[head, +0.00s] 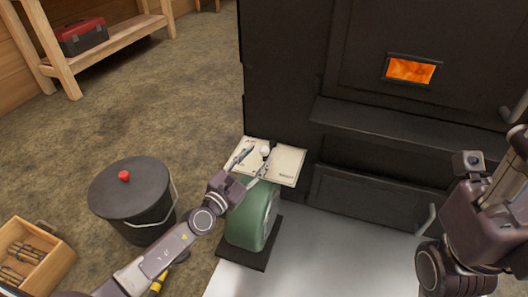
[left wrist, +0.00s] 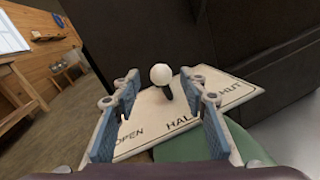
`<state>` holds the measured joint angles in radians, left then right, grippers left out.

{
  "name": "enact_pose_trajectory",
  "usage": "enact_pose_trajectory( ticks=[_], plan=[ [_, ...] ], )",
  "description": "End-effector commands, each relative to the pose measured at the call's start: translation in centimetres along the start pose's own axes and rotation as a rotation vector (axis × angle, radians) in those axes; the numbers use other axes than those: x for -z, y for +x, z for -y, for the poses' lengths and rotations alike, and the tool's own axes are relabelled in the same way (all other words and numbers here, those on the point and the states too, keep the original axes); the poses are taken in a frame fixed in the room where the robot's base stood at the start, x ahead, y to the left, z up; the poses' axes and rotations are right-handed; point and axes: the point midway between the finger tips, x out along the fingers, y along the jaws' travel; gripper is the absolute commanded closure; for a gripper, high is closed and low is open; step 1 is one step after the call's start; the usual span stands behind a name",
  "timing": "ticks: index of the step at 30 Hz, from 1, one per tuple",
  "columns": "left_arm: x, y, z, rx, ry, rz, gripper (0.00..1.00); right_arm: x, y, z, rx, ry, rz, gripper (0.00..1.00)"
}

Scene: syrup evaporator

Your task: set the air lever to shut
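The air lever's white ball knob (head: 265,150) stands over a cream label plate (head: 286,164) at the furnace's front left corner. In the left wrist view the knob (left wrist: 161,74) sits on a short dark stem, and the plate (left wrist: 148,128) reads OPEN at left, HALF in the middle and SHUT at right. The stem rises behind the HALF mark, roughly mid-plate. My left gripper (left wrist: 160,92) is open, its fingers on either side of the knob with gaps showing; I cannot tell the depth exactly. My right gripper (head: 505,172) is raised at the right edge, its fingers unclear.
The black furnace (head: 370,130) with a glowing window (head: 410,69) fills the back. A green rounded housing (head: 250,217) stands below the plate. A lidded black bucket (head: 130,190) and a wooden tool box (head: 30,258) stand left.

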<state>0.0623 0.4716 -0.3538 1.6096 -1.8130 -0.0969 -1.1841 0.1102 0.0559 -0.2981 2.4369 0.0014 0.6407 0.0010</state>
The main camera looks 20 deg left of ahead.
Motion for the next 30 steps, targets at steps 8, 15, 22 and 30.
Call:
enact_pose_trajectory(
  ticks=[8,15,22,30],
  plan=[
    [0.1,3.8,0.1,0.0,-0.003,0.0,0.6,0.3,0.2,0.1,0.008,-0.003,-0.021,0.6],
    [0.0,4.3,0.1,0.002,-0.003,-0.001,0.6,0.7,0.6,0.3,0.011,-0.004,-0.031,0.6],
    [0.0,4.3,0.1,0.002,-0.004,-0.001,0.73,0.7,0.6,0.3,0.011,-0.003,-0.03,0.6],
    [0.0,4.3,0.1,0.002,-0.004,-0.001,1.0,0.7,0.5,0.3,0.011,-0.003,-0.03,0.6]
  ],
)
